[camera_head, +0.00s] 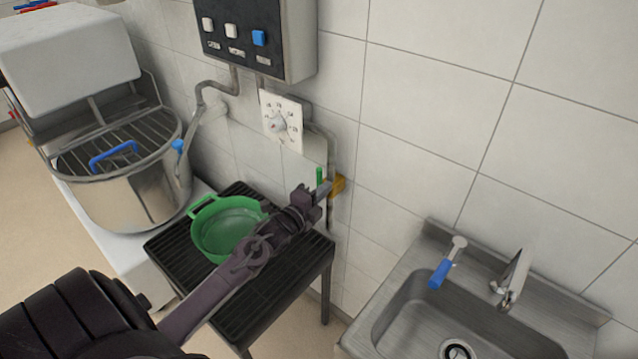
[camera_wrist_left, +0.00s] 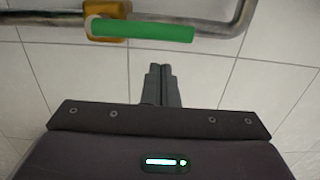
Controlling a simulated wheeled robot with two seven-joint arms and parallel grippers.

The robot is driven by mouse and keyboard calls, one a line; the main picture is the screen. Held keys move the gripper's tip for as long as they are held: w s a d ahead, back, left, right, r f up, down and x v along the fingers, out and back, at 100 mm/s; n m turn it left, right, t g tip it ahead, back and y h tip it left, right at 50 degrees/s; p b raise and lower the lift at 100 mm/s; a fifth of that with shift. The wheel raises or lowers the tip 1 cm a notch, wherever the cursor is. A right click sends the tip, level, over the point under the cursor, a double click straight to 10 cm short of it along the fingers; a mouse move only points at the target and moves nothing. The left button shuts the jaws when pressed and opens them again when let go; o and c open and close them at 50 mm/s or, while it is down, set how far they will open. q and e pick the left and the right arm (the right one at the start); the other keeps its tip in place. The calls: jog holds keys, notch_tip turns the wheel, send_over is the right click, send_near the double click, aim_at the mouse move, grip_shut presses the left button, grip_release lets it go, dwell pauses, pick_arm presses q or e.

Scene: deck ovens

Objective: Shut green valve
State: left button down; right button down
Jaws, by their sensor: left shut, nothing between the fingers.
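The green valve handle (camera_head: 319,176) sits on a brass valve body (camera_head: 338,184) on a pipe at the tiled wall. In the head view the handle stands about upright, partly hidden behind my left gripper (camera_head: 325,188). In the left wrist view the green handle (camera_wrist_left: 143,31) lies across the top, reaching right from the brass body (camera_wrist_left: 106,12) roughly along the metal pipe (camera_wrist_left: 215,22). My left gripper (camera_wrist_left: 162,70) is shut and empty, its fingertips close to the handle with a visible gap in the wrist view. My right gripper is not in view.
A green bowl (camera_head: 226,228) stands on a black slatted table (camera_head: 168,247) beneath my left arm. A control box (camera_head: 292,40) and a dial plate (camera_head: 282,121) are on the wall above.

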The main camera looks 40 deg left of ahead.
aim_at(318, 178)
pick_arm(q)
jog(key=shift+w+a, duration=0.15)
jog(key=shift+a, duration=0.7)
jog(key=shift+a+r+n, duration=0.15)
jog(key=shift+a+n, duration=0.15)
jog(key=shift+n, duration=0.2)
jog(key=shift+a+n, duration=0.2)
jog(key=shift+n, duration=0.1)
jog(key=shift+w+a+r+n+p, duration=0.1)
jog(key=shift+a+n+p, duration=0.2)
jog(key=shift+a+n, duration=0.3)
jog(key=a+f+n+b, duration=0.3)
jog(key=a+f+n, duration=0.2)
jog(key=n, duration=0.8)
jog(key=shift+w+a+f+n+g+h, duration=0.2)
jog(key=shift+w+a+n+g+h, duration=0.15)
jog(key=shift+a, duration=0.8)
jog(key=shift+s, duration=0.1)
